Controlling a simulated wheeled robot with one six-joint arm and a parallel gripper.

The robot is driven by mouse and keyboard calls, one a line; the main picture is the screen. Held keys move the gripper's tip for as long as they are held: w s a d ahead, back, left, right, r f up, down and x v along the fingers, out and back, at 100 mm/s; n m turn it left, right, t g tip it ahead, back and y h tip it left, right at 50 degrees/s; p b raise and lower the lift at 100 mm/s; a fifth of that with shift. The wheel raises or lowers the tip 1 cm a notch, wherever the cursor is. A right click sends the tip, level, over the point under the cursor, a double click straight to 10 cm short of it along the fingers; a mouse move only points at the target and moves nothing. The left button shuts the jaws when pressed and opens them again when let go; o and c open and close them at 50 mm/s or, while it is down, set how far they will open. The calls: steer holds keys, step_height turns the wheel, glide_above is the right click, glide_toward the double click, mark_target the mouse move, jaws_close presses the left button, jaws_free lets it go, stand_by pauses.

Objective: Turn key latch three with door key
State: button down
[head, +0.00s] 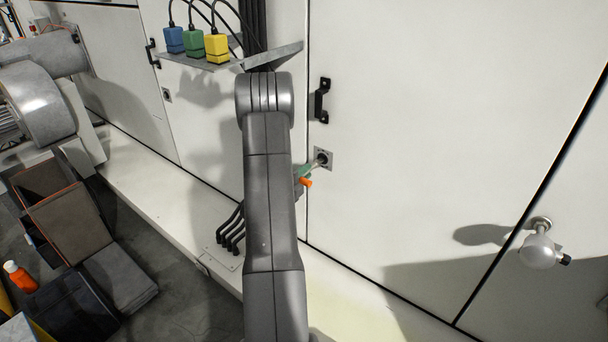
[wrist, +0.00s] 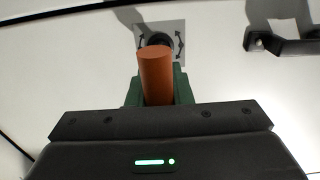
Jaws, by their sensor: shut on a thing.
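The door key's orange handle (head: 305,182) shows beside my arm, and it also shows as an orange cylinder in the wrist view (wrist: 156,72). My gripper (head: 308,171) is shut on it with green fingers (wrist: 157,92). A key latch (head: 323,158) with a square grey plate is on the white cabinet door, right at my fingertips. In the wrist view the latch plate (wrist: 178,34) has dark curved arrow marks and a round dark centre behind the handle. The key's front end is hidden, so I cannot tell how deep it sits. No number is readable on the latch.
A black door handle (head: 322,100) is above the latch. A shelf (head: 273,58) with blue, green and yellow blocks juts out at upper left. Another latch (head: 166,94) is farther left. A round lamp-like fitting (head: 538,250) sticks out at lower right.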

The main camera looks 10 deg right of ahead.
steer(key=shift+x, duration=1)
steer(key=shift+f, duration=0.1)
stand_by(0.3)
steer(key=shift+m+b, duration=0.5)
steer(key=shift+b, duration=0.05)
steer(key=m+b, duration=0.3)
steer(key=shift+f+m, duration=0.1)
steer(key=shift+m, duration=0.2)
steer(key=m+b, duration=0.6)
steer(key=m, duration=0.3)
steer(key=shift+m, duration=0.4)
steer(key=m, duration=0.4)
steer(key=shift+a, duration=0.1)
